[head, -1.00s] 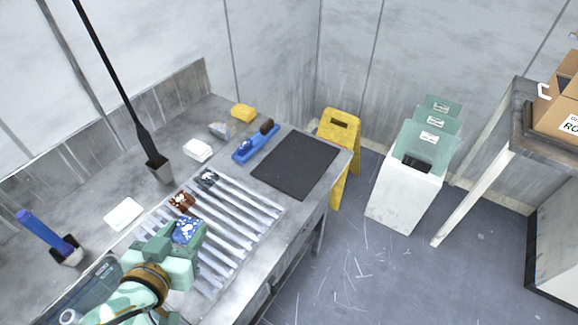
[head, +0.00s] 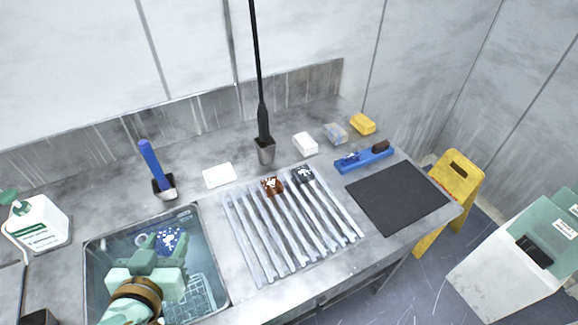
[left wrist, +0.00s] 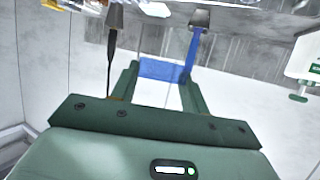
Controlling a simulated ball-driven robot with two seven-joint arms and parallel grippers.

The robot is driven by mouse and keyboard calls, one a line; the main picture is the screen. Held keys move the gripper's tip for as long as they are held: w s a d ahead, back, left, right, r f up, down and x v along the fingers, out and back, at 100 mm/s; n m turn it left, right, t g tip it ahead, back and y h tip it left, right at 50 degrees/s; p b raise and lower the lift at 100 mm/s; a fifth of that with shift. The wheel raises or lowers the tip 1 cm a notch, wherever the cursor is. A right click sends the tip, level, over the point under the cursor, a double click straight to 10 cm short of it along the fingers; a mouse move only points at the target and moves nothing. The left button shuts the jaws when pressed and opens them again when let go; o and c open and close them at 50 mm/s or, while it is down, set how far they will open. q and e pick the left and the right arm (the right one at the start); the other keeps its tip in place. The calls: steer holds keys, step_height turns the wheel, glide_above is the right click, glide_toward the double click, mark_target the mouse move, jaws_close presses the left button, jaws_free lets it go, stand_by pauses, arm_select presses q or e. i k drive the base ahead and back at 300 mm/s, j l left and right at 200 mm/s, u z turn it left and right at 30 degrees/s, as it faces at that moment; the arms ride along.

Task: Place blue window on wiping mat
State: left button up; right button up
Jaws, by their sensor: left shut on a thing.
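The blue window (head: 171,239), a small blue piece with white specks, is in my left gripper (head: 160,258) above the sink at the lower left of the head view. In the left wrist view the blue window (left wrist: 160,70) sits between the two green fingers, which are shut on it. The dark flat mat (head: 398,198) lies bare on the right end of the counter, well to the right of the gripper. My right gripper is not in view.
The sink (head: 95,262) lies under the gripper. The slatted rack (head: 262,245) holds a brown piece (head: 272,186) and a dark piece (head: 303,174). A blue tool (head: 365,159) lies behind the mat. A blue-handled brush (head: 152,165) and a black pole (head: 262,115) stand up behind.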

mark_target(405, 200)
steer(key=l+u, duration=0.3)
steer(key=l, duration=0.4)
steer(key=l+u, duration=0.25)
steer(key=l, duration=0.45)
steer(key=k+l+u, duration=0.1)
steer(key=l+u, duration=0.2)
steer(key=l, duration=0.4)
steer(key=k+l, duration=0.1)
steer(key=l, duration=0.45)
steer(key=k+l, duration=0.1)
steer(key=l, duration=0.4)
steer(key=k+l, duration=0.1)
steer(key=l, duration=0.45)
